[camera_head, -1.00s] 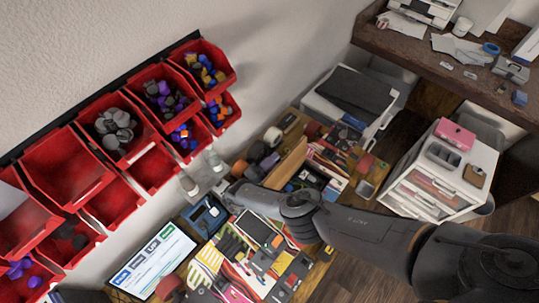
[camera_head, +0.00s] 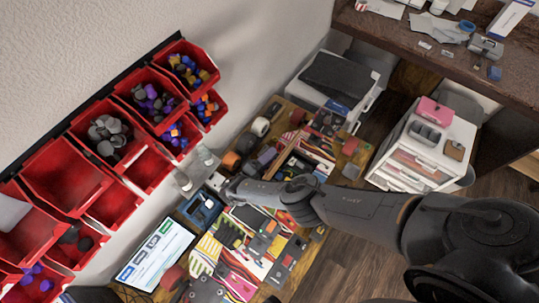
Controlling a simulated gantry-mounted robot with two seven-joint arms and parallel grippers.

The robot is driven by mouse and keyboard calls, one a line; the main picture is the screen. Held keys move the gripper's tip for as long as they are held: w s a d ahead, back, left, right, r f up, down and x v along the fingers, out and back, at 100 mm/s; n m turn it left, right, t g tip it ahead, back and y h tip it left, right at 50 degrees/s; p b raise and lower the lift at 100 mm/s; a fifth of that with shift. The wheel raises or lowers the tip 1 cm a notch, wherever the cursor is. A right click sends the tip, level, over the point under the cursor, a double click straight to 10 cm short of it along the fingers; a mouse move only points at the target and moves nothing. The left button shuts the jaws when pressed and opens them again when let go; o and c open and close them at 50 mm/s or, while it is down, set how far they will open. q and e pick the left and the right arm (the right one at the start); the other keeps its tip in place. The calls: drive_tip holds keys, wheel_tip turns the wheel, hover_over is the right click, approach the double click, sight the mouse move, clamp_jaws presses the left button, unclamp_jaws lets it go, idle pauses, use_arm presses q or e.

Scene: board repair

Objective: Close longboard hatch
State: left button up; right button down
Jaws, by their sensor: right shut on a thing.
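My right arm comes in from the lower right, and its gripper (camera_head: 221,183) is small and partly hidden by its own wrist near the wall side of the workbench. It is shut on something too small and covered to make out. A longboard with a bright graphic (camera_head: 233,262) seems to lie on the near part of the bench, partly covered by electronic parts. A brown, upright panel (camera_head: 284,158) stands beyond my wrist; I cannot tell whether it is the hatch. My left gripper is not in view.
A blue device (camera_head: 201,209) and a lit tablet screen (camera_head: 157,254) lie left of the gripper. Red bins (camera_head: 62,178) hang on the wall. A white drawer unit (camera_head: 421,150) stands to the right, with a pink box (camera_head: 435,111) on top. The bench is crowded.

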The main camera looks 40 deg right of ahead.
drive_tip(key=c, duration=0.9)
unclamp_jaws()
drive_tip(key=shift+o, duration=0.4)
drive_tip(key=shift+a, duration=0.1)
drive_tip(key=a+f+b, duration=0.1)
drive_tip(key=a+b, duration=0.3)
drive_tip(key=a, duration=0.6)
drive_tip(key=shift+s+a+f+b, duration=0.15)
drive_tip(key=shift+a+f+b, duration=0.1)
drive_tip(key=shift+f+b, duration=0.15)
